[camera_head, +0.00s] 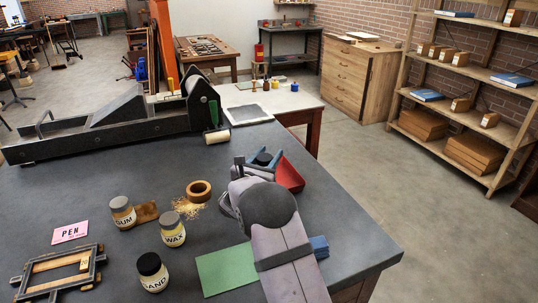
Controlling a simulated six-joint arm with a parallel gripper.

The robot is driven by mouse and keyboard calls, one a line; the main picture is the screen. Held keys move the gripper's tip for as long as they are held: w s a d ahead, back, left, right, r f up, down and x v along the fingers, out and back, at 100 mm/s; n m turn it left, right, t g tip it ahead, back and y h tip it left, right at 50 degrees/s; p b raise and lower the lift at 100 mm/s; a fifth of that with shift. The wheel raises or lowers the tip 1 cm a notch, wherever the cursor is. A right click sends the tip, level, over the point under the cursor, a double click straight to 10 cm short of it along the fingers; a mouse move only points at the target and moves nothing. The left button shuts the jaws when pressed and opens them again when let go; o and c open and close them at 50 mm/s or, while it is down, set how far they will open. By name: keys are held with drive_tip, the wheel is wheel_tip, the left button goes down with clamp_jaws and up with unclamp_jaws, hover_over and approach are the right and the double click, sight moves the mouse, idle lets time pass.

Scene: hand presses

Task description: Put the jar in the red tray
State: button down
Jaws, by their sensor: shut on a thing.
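My gripper (264,160) is at the far right part of the dark grey bench, its fingers closed around a dark, round-topped jar (263,157). Only its top shows; my wrist and fingers hide the rest, and I cannot tell whether its base touches anything. The red tray (291,176) is right beside the gripper on the right, partly hidden by it; I cannot see its inside fully. Three other jars stand upright nearer: one marked GUM (123,214), one marked WAX (172,230), and a black-lidded one marked SAND (152,273).
A green sheet (227,270), a blue block (319,246), a pink PEN card (70,231) and a frame (58,273) are nearer. A large press (120,125) lines the back.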

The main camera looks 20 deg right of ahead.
drive_tip(key=shift+f+b, duration=0.35)
drive_tip(key=shift+b, duration=0.15)
drive_tip(key=c, duration=1)
unclamp_jaws()
drive_tip(key=shift+c, duration=0.2)
drive_tip(key=shift+r+p, duration=0.45)
drive_tip(key=shift+p, duration=0.1)
drive_tip(key=shift+s+a+f, duration=0.1)
drive_tip(key=shift+s+a, duration=0.05)
drive_tip(key=shift+a, duration=0.1)
drive_tip(key=b+v, duration=0.3)
drive_tip(key=v, duration=0.8)
drive_tip(key=shift+s, duration=0.25)
drive_tip(key=shift+a, duration=0.1)
